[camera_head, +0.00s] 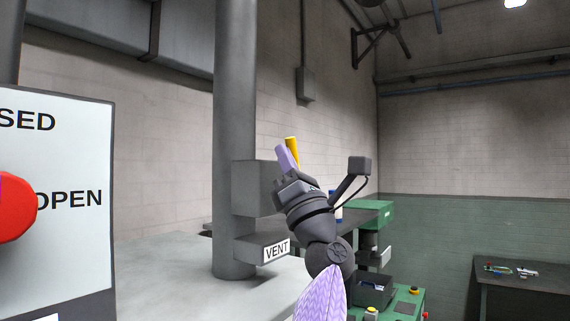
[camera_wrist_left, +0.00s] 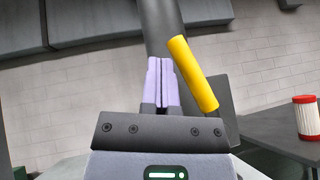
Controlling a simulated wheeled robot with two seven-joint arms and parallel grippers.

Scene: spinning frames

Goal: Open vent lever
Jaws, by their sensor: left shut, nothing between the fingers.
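The vent lever shows as a yellow bar (camera_head: 292,148), tilted, beside the grey pipe (camera_head: 234,110). A white VENT label (camera_head: 277,249) sits on a grey block low on the pipe. My left gripper (camera_head: 284,157) has purple fingers, shut and empty, just left of the yellow lever. In the left wrist view the yellow lever (camera_wrist_left: 193,74) leans just right of the closed fingers (camera_wrist_left: 161,80). I cannot tell whether they touch it. My right gripper is not in view.
A sign (camera_head: 75,160) reading "SED" and "OPEN", with a red knob (camera_head: 14,207), stands close at the left. A green machine (camera_head: 400,305) is at the lower right. A dark bench (camera_head: 530,295) with small items stands at the far right. A red-and-white cylinder (camera_wrist_left: 306,118) shows in the left wrist view.

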